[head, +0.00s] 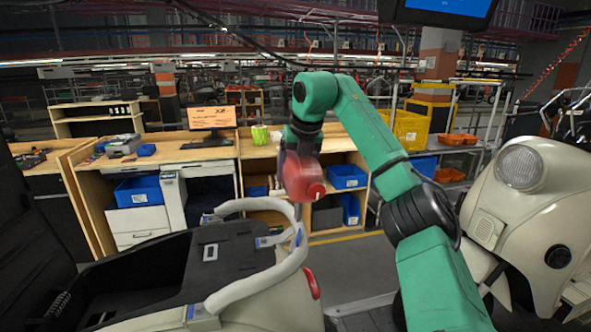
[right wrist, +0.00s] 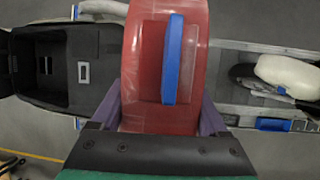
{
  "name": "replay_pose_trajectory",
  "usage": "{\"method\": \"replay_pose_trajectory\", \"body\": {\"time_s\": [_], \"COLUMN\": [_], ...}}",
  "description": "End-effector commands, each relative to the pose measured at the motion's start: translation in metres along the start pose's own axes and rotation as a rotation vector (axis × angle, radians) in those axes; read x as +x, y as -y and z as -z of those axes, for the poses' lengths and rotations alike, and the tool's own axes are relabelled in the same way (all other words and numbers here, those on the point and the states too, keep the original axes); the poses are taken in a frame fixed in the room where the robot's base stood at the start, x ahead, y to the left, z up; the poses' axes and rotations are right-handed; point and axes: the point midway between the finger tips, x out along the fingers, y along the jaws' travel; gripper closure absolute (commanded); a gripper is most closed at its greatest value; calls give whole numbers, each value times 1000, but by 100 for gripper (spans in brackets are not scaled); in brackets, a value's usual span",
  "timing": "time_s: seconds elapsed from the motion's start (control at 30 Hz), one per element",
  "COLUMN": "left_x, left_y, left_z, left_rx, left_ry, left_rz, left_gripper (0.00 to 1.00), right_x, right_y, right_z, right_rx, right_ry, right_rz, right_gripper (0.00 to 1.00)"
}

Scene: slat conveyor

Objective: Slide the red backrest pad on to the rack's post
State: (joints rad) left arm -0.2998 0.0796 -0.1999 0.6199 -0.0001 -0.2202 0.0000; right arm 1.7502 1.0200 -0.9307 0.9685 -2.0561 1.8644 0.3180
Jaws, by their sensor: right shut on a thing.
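The red backrest pad (head: 303,177) hangs from my right gripper (head: 303,150), above the back of the cream scooter. The right wrist view shows the pad (right wrist: 145,60) large between the two fingers of my right gripper (right wrist: 160,108), with a blue strip on its face. The rack (head: 265,275) is a pale tube frame curving around the scooter's rear, with blue marks. In the head view the pad is above the rack's far end, apparently apart from it. I cannot make out the post clearly. My left gripper is in neither view.
The scooter's open black storage box (head: 225,262) lies left of the rack. Another cream scooter (head: 535,190) with a round headlamp stands at the right. Wooden benches with blue bins (head: 140,191) and a monitor (head: 212,118) stand behind, across an open floor strip.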

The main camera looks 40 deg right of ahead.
Motion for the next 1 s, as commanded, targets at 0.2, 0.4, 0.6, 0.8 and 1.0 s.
{"method": "replay_pose_trajectory", "body": {"time_s": [0.2,0.4,0.6,0.8,1.0], "left_x": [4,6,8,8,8], "left_y": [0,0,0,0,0], "left_z": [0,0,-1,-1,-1], "left_rx": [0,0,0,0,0], "left_ry": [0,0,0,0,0], "left_rz": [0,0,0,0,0], "left_gripper": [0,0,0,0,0], "right_x": [6,12,17,16,16], "right_y": [0,0,0,0,0], "right_z": [2,5,7,6,7], "right_rx": [1,0,0,0,0], "right_ry": [2,3,2,2,0], "right_rz": [-1,-1,-1,-1,0], "right_gripper": [100,100,100,4,0]}}
